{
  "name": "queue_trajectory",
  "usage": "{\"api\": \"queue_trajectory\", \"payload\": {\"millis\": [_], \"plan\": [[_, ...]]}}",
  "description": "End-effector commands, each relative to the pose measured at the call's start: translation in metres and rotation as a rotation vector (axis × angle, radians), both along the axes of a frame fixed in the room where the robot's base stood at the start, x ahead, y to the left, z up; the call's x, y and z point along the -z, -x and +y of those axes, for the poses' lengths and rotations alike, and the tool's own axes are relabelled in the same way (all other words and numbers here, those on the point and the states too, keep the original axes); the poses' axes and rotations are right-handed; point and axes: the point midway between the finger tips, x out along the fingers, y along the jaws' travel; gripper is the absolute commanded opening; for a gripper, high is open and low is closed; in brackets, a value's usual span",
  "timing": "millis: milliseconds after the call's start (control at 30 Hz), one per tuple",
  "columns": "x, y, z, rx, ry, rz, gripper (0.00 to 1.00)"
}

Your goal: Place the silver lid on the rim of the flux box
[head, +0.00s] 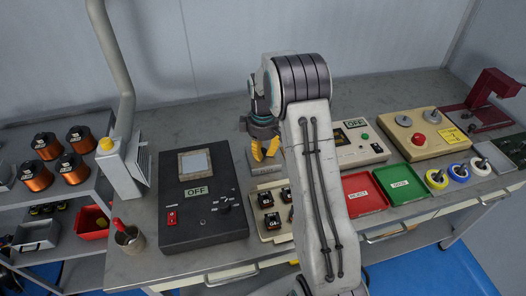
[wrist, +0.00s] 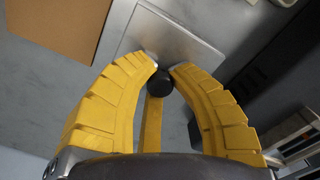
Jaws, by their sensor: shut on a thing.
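My gripper (wrist: 163,72) has its yellow fingers closed around a small black knob (wrist: 164,86) on the silver lid (wrist: 150,42), a flat square plate in the wrist view. In the head view my gripper (head: 264,152) points down, just above a small grey box (head: 258,169) with a label on its front, which looks like the flux box. My gripper and arm hide part of this box. I cannot tell whether the lid touches its rim. The lid is not clearly distinguishable in the head view.
A black control box (head: 203,222) marked OFF stands left of the grey box. A beige panel with switches (head: 268,228) lies in front. Red (head: 364,194) and green (head: 399,183) trays are to the right. A cup (head: 130,238) stands near the bench's front left.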

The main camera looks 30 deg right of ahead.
Motion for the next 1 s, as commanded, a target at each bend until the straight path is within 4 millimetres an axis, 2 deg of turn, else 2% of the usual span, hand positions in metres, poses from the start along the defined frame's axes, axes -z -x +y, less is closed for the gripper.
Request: {"api": "queue_trajectory", "payload": {"millis": [33,300,567,700,867,1000], "plan": [[0.002,0.000,0.000,0.000,0.000,0.000,0.20],[0.001,0.000,0.000,0.000,0.000,0.001,0.43],[0.000,0.000,0.000,0.000,0.000,0.001,0.43],[-0.007,0.000,0.000,0.000,0.000,-0.001,0.43],[-0.029,-0.001,0.000,0.000,0.001,-0.004,0.43],[-0.055,-0.001,0.000,0.000,0.001,-0.004,0.43]]}}
